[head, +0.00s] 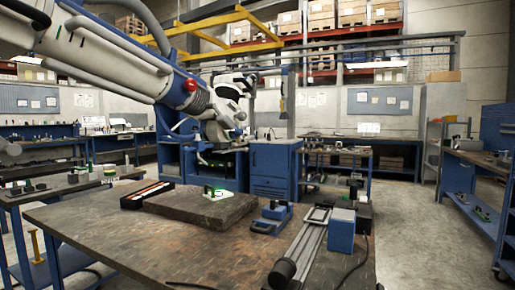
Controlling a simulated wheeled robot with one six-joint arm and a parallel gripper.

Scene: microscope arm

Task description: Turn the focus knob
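No part in the head view is clearly recognisable as a microscope or its focus knob. A small red round part (190,85) sits on the blue section of the large white and blue arm, which reaches in from the upper left. A black round end piece (284,272) sits at the near end of a metal rail device on the bench. My gripper (208,160) appears small at the arm's lower end, above the thick grey slab (180,206). Its fingers are too small and dark to tell open from shut. A small green and white item (214,193) lies on the slab below it.
The wooden bench (120,236) fills the foreground. A blue clamp-like device (271,217), the metal rail device (306,245) and a blue block (341,230) stand on its right part. A blue cabinet (274,168) stands behind. The floor at right (430,240) is open.

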